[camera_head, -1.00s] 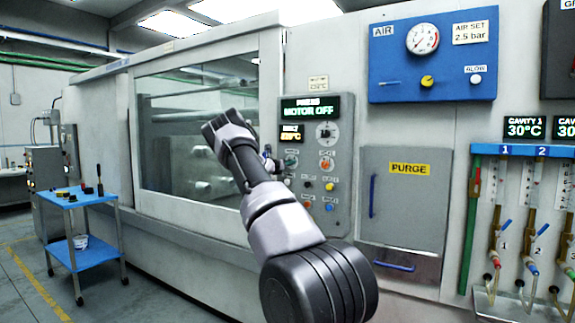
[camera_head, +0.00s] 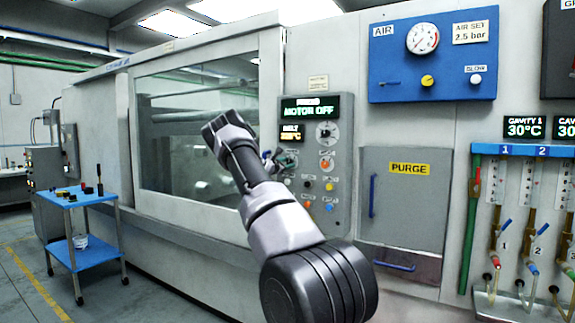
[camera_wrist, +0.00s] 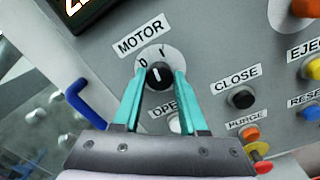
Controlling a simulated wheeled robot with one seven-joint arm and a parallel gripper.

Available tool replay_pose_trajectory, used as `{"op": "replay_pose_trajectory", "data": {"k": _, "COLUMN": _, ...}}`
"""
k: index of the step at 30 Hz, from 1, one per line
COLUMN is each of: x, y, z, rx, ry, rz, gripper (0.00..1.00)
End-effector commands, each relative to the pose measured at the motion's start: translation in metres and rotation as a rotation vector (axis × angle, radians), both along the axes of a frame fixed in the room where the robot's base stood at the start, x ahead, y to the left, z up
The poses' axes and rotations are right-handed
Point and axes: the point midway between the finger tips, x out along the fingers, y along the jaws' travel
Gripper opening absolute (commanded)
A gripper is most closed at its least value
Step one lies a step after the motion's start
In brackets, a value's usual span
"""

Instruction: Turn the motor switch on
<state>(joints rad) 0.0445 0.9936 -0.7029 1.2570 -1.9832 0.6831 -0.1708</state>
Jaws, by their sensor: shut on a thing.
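The motor switch (camera_wrist: 159,75) is a black round knob with a pale mark, on a light plate labelled MOTOR with 0 and I. In the wrist view my gripper (camera_wrist: 160,78) has its two teal fingers on either side of the knob, shut on it. The exact contact at the fingertips is hard to see. The knob's pale mark is small, and I cannot tell its exact angle. In the head view my arm reaches the control panel (camera_head: 341,170), and the gripper's end is partly hidden behind my wrist. The panel display (camera_head: 310,109) reads MOTOR OFF.
In the wrist view the black CLOSE button (camera_wrist: 240,97) and the whitish OPEN button (camera_wrist: 176,124) sit close to the fingers. A blue handle (camera_wrist: 90,104) is at the left. In the head view the purge door (camera_head: 405,200) is right of the panel and the machine window (camera_head: 195,125) is left.

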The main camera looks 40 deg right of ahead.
Motion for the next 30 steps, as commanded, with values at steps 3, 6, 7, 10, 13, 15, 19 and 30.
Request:
{"op": "replay_pose_trajectory", "data": {"k": 3, "x": 0.0002, "y": 0.0003, "z": -0.0006, "rx": 0.041, "ry": -0.096, "rz": 0.000, "gripper": 0.00}}
{"op": "replay_pose_trajectory", "data": {"k": 6, "x": 0.0002, "y": 0.0004, "z": -0.0008, "rx": 0.072, "ry": -0.172, "rz": 0.001, "gripper": 0.00}}
{"op": "replay_pose_trajectory", "data": {"k": 7, "x": 0.0001, "y": 0.0003, "z": -0.0008, "rx": 0.081, "ry": -0.194, "rz": 0.000, "gripper": 0.00}}
{"op": "replay_pose_trajectory", "data": {"k": 10, "x": 0.0000, "y": 0.0003, "z": -0.0009, "rx": 0.108, "ry": -0.259, "rz": 0.000, "gripper": 0.00}}
{"op": "replay_pose_trajectory", "data": {"k": 13, "x": 0.0000, "y": 0.0002, "z": -0.0009, "rx": 0.131, "ry": -0.315, "rz": 0.000, "gripper": 0.00}}
{"op": "replay_pose_trajectory", "data": {"k": 15, "x": -0.0001, "y": 0.0002, "z": -0.0010, "rx": 0.144, "ry": -0.346, "rz": -0.001, "gripper": 0.00}}
{"op": "replay_pose_trajectory", "data": {"k": 19, "x": -0.0001, "y": 0.0001, "z": -0.0013, "rx": 0.163, "ry": -0.391, "rz": -0.001, "gripper": 0.00}}
{"op": "replay_pose_trajectory", "data": {"k": 30, "x": -0.0001, "y": 0.0001, "z": -0.0016, "rx": 0.181, "ry": -0.433, "rz": -0.001, "gripper": 0.00}}
